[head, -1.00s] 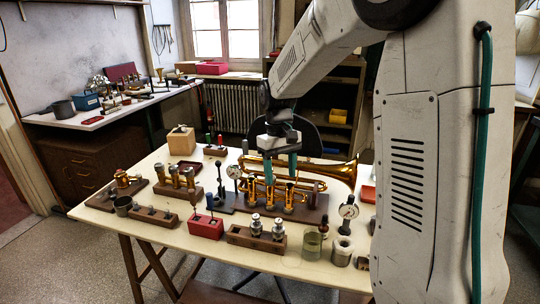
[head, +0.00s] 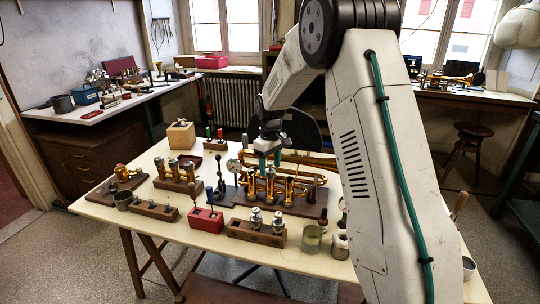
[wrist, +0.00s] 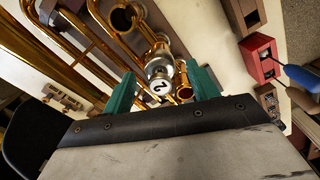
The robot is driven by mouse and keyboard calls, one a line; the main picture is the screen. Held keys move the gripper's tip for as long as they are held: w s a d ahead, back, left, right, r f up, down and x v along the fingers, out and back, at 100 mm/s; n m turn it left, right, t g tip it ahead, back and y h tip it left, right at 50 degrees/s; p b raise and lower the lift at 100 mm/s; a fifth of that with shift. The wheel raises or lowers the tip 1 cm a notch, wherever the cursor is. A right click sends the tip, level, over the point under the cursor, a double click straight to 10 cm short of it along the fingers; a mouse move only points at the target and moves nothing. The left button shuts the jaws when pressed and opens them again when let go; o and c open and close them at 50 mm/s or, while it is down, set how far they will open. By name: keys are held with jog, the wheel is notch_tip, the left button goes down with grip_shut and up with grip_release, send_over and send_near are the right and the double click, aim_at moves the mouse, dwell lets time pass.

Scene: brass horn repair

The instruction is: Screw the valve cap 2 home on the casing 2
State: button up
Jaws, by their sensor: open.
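The brass horn (head: 318,182) lies on a wooden stand (head: 309,209) at the right middle of the bench, with its upright valve casings (head: 270,188) at the front. In the wrist view a silver cap (wrist: 158,66) with a white disc marked 2 (wrist: 159,87) sits between the fingers, in line with the horn's valves. I cannot tell how far it is seated on casing 2, whose body is mostly hidden below. My gripper (head: 269,165) is open above the casings; its green fingers also show in the wrist view (wrist: 162,84), one on each side of the cap, with gaps visible.
A red block (head: 206,222) and a wooden block (head: 245,232) with silver valves stand at the bench front. A dial gauge (head: 234,167) stands left of the horn and a glass jar (head: 312,241) stands front right. Horn tubing (wrist: 85,45) runs close by the fingers.

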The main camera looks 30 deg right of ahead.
jog(key=shift+f, duration=0.8)
jog(key=c, duration=1.1)
jog(key=m, duration=0.5)
jog(key=shift+c, duration=0.2)
jog(key=shift+m, duration=1.1)
jog(key=m, duration=0.3)
